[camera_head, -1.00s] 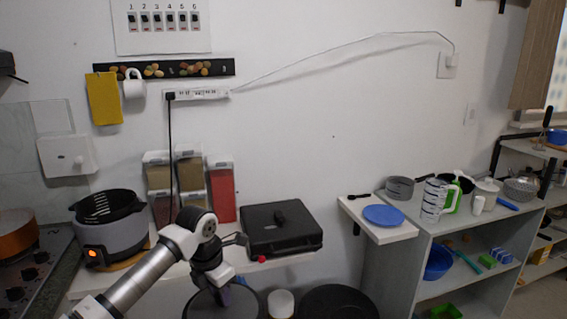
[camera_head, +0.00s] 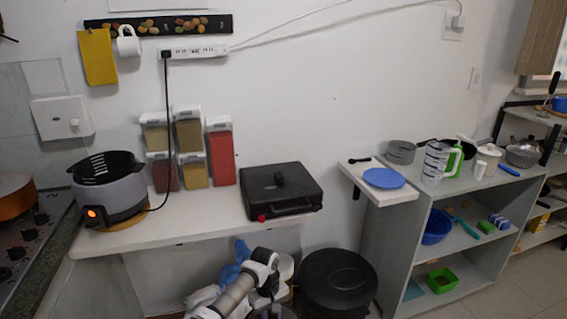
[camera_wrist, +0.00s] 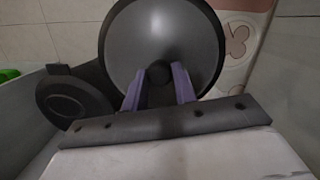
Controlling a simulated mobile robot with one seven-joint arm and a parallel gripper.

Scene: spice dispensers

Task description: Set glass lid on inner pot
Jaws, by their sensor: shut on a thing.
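The lid (camera_wrist: 143,38) is a round grey dome with a dark rim and a dark knob (camera_wrist: 158,72). In the wrist view my gripper (camera_wrist: 159,88) has its two purple fingers closed around the knob. In the head view my arm reaches down at the bottom edge, and the gripper and most of the lid are hidden or cut off there. A grey cooker (camera_head: 112,197) with a lit orange switch stands at the left end of the white shelf, with a black slotted basket (camera_head: 105,167) on top. I cannot tell which thing is the inner pot.
A black case (camera_head: 281,190) and spice containers (camera_head: 190,135) stand on the white shelf (camera_head: 165,229). Below it are a round black bin (camera_head: 338,280) and bags. A grey shelf unit (camera_head: 395,245) with kitchenware is at right. The floor shows at lower right.

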